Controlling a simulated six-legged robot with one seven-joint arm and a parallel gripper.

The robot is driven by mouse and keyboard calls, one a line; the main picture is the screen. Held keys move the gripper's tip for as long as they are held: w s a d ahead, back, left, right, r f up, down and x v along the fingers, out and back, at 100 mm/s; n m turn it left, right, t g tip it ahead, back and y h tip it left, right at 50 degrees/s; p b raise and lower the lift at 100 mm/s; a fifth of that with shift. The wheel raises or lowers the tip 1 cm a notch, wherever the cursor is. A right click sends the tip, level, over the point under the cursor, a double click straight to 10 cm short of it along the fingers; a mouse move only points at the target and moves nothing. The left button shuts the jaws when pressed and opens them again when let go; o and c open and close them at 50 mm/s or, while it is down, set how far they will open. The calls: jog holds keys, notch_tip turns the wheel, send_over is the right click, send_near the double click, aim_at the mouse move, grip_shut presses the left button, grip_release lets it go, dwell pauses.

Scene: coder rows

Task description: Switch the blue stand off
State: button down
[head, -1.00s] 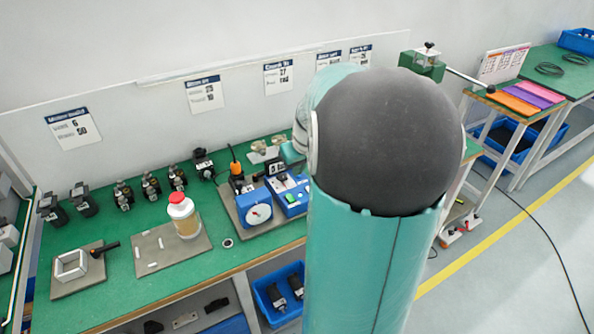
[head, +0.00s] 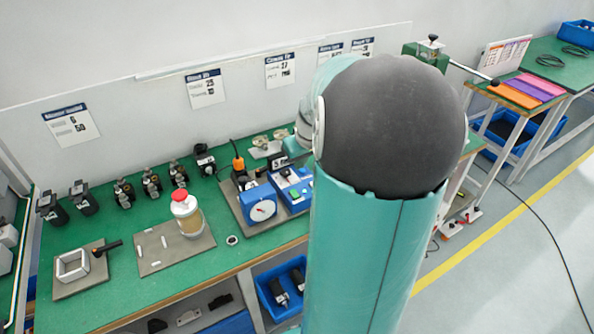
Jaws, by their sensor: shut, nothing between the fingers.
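The blue stand stands on the green bench left of my arm, on a grey plate (head: 233,209). One part is a blue box with a round white dial (head: 262,210). Beside it on the right is a blue unit with a small display and a green button (head: 295,194). A black piece with an orange-tipped upright handle (head: 238,164) is behind the dial box. My arm covers the area right of the blue unit. A teal end part of my arm shows close above the unit; my fingers are hidden. Whether the stand is on or off I cannot tell.
A jar with a red lid (head: 186,212) stands on a grey plate left of the stand. Several black fittings (head: 123,193) line the bench back. A square frame (head: 72,265) lies front left. A blue bin (head: 282,292) is below. Green bench (head: 110,228) between these is free.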

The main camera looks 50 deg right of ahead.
aim_at(296, 196)
jog(key=x, duration=1.2)
jog(key=shift+s+a+f, duration=0.1)
jog(key=shift+s+f, duration=0.1)
jog(key=shift+f, duration=0.25)
jog(key=shift+w+f, duration=0.1)
jog(key=shift+f, duration=0.15)
jog(key=shift+s+a+f, duration=0.1)
jog(key=shift+s+a, duration=0.05)
jog(key=shift+s, duration=0.35)
jog(key=shift+s+a+f, duration=0.1)
jog(key=shift+s+a, duration=0.05)
jog(key=shift+s, duration=0.3)
jog(key=shift+r, duration=0.15)
